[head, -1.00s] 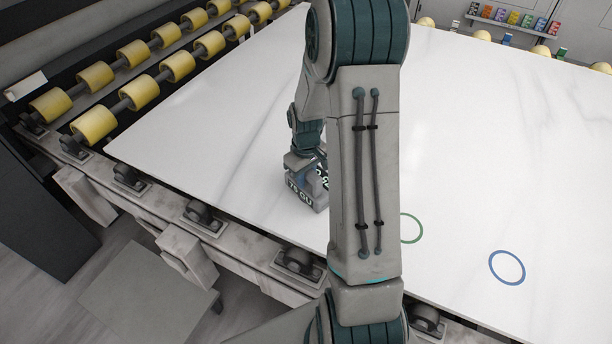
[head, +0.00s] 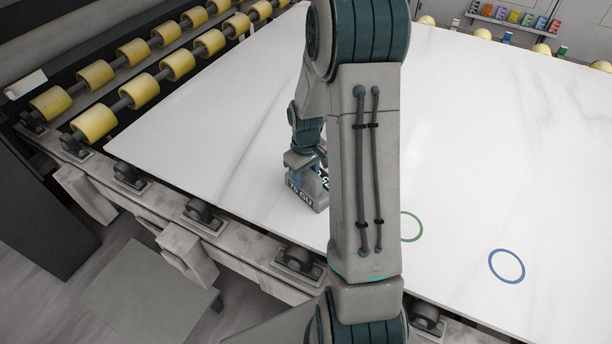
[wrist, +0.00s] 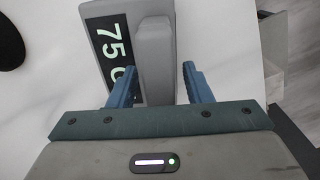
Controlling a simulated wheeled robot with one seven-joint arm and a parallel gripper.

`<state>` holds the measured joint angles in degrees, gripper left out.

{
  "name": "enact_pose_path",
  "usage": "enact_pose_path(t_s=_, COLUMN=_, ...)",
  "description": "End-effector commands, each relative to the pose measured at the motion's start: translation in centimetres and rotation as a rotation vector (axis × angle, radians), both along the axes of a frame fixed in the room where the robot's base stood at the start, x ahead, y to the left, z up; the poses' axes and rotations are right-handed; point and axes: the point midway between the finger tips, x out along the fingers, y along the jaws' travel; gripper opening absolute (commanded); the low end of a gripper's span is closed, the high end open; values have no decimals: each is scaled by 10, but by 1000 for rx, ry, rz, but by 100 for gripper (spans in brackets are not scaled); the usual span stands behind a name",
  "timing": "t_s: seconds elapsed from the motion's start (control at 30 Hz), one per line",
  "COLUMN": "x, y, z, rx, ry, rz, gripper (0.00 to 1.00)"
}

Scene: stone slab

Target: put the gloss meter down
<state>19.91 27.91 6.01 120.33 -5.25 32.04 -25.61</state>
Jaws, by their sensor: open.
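The gloss meter (wrist: 153,62) is a grey box with a raised grip and a black display reading "75 G" in the wrist view. In the head view the gloss meter (head: 306,192) sits on the white slab near its front left edge, partly hidden by my arm. My gripper (wrist: 160,80) is open, its blue fingers apart on either side of the near end of the grip. In the head view my gripper (head: 305,160) is just above the meter, partly hidden.
The white stone slab (head: 240,110) is mostly clear. A green ring (head: 412,228) and a blue ring (head: 507,266) are marked on it. Yellow rollers (head: 95,73) line the back left. A shelf with small coloured items (head: 512,18) stands at the back right. A dark round thing (wrist: 10,42) shows in the wrist view.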

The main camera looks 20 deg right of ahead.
Motion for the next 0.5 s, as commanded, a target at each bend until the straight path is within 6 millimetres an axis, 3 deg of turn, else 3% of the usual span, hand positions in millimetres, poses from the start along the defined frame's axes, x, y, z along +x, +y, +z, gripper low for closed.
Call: enact_pose_path(t_s=0.5, x=1, y=0, z=97, rx=-1, ry=-4, rz=0, gripper=45)
